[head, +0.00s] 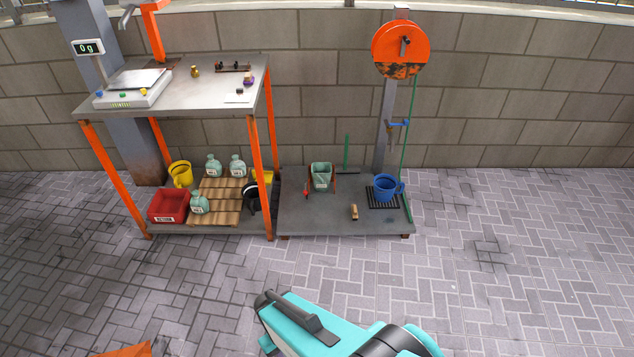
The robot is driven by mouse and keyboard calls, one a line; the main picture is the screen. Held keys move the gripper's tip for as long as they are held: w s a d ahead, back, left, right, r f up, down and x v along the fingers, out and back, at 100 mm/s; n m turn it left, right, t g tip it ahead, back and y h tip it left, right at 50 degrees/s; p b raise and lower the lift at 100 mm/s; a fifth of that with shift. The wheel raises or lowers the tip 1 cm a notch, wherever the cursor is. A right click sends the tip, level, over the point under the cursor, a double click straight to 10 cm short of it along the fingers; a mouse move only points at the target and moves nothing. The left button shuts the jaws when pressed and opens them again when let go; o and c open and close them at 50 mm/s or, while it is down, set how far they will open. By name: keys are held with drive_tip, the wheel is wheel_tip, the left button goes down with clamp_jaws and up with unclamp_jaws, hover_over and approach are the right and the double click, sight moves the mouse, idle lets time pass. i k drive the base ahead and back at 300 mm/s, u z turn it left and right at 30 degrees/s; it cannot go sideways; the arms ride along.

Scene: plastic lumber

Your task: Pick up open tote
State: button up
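A red open-topped tote (168,206) with a white label on its front stands on the low shelf under the metal table, at the shelf's left front corner. It looks upright, and I cannot make out anything inside it. My teal arm shows at the bottom centre, well in front of the shelf and apart from the tote. I cannot make out the fingers of my gripper in this view.
Pale green jugs (200,203), a yellow bucket (181,173) and wooden slats share the shelf. An orange table leg (110,180) rises near the tote.

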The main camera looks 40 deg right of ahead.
sight(322, 178)
drive_tip(key=z, duration=0.05)
drive_tip(key=i, duration=1)
drive_tip(key=u, duration=0.05)
